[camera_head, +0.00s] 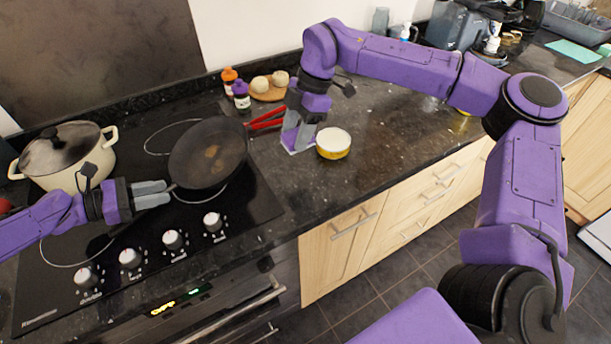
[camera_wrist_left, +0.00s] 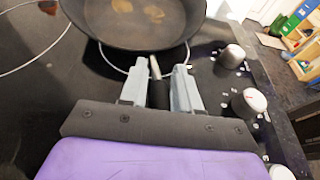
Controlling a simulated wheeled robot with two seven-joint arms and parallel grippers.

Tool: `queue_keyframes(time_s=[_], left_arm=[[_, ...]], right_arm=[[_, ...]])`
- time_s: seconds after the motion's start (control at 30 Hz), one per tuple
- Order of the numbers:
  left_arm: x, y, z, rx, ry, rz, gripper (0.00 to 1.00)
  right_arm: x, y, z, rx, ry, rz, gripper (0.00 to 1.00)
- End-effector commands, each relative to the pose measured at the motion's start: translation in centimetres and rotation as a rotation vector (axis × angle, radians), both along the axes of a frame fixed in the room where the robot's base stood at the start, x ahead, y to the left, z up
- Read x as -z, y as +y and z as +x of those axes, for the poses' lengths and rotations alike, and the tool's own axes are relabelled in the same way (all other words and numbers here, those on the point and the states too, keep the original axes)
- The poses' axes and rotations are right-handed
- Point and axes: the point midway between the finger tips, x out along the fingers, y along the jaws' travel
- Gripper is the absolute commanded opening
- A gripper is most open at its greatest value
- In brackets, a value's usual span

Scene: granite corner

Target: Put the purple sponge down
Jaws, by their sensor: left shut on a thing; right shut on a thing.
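The purple sponge (camera_head: 288,150) shows as a thin pale purple edge at the tips of my right gripper (camera_head: 297,138), low at the counter. The right gripper points down, shut on it, and its fingers hide most of it. I cannot tell whether the sponge touches the counter. My left gripper (camera_head: 152,193) is shut on the handle of the dark frying pan (camera_head: 208,152), which is on the hob. The left wrist view shows the handle (camera_wrist_left: 157,90) between the fingers (camera_wrist_left: 160,88) and the pan (camera_wrist_left: 140,22) beyond them.
A yellow bowl (camera_head: 333,143) with a pale top stands just right of the sponge. Red-handled tongs (camera_head: 266,120) lie to its left. Two bottles and a round board (camera_head: 268,92) are behind. A lidded pot (camera_head: 66,155) is at left. Counter (camera_head: 400,125) right of the bowl is clear.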

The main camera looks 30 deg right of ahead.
Motion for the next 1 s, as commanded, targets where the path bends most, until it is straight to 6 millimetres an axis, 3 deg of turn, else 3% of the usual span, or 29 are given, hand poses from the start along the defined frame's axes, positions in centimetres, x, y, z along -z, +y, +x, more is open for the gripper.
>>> queue_keyframes(time_s=[0.17, 0.4, 0.7, 1.0], left_arm=[[0.4, 0.0, -0.1, 0.002, 0.005, 0.004, 0.14], [0.3, 0.0, -0.1, 0.002, 0.005, 0.003, 0.14], [0.4, 0.0, -0.1, 0.002, 0.005, 0.004, 0.14], [0.4, 0.0, -0.1, 0.002, 0.005, 0.004, 0.14]], right_arm=[[0.8, -1.2, -2.0, -0.006, 0.006, 0.028, 0.19], [5.8, -1.2, -2.1, -0.006, 0.007, 0.028, 0.19], [10.0, -1.2, -2.0, -0.004, 0.008, 0.028, 0.19], [10.4, -1.2, -1.9, -0.004, 0.005, 0.027, 0.19]])
